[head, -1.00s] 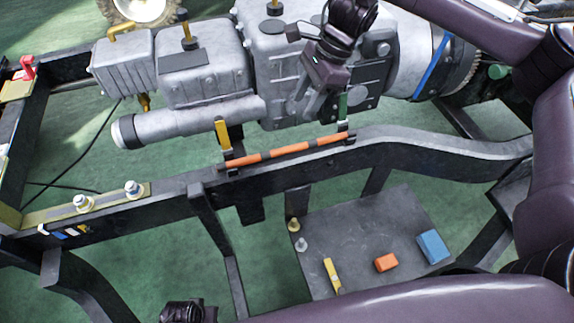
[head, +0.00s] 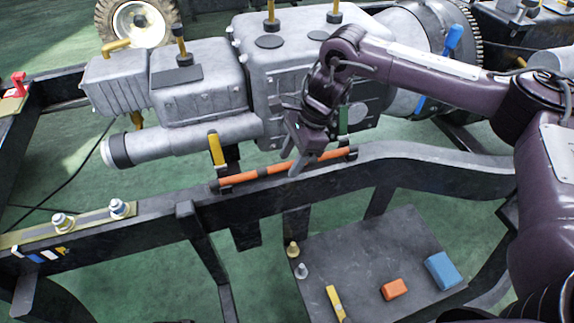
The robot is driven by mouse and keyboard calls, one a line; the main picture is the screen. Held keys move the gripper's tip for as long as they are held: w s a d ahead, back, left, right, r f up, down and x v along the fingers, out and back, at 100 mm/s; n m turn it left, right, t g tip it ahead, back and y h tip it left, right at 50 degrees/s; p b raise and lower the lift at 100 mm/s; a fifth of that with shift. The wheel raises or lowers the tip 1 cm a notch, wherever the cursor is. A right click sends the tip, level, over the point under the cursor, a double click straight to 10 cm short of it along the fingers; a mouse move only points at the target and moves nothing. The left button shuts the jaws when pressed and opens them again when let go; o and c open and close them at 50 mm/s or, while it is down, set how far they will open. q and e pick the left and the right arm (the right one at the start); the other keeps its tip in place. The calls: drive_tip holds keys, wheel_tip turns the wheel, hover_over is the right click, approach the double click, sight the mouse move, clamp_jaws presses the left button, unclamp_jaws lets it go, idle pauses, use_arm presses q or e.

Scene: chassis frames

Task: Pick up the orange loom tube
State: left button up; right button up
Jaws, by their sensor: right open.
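The orange loom tube (head: 247,176) lies along the top edge of the dark chassis rail (head: 420,150), with dark bands and clips along it. A yellow-topped clip post (head: 216,150) stands near its left part and a green one (head: 343,120) near its right end. My right gripper (head: 294,163) points down at the middle of the tube, its fingers open. One fingertip overlaps the tube in the picture; I cannot tell whether it touches. The fingers hide a short piece of the tube. My left gripper does not show, only a dark sliver at the bottom edge.
The grey engine and gearbox (head: 295,70) stand close behind the rail. Below the rail, a dark plate (head: 350,255) carries an orange block (head: 395,289), a blue block (head: 443,270), a yellow piece (head: 335,302) and small fittings. Bolts (head: 122,208) stand on the left rail.

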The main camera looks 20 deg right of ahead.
drive_tip(key=shift+c, duration=0.4)
clamp_jaws()
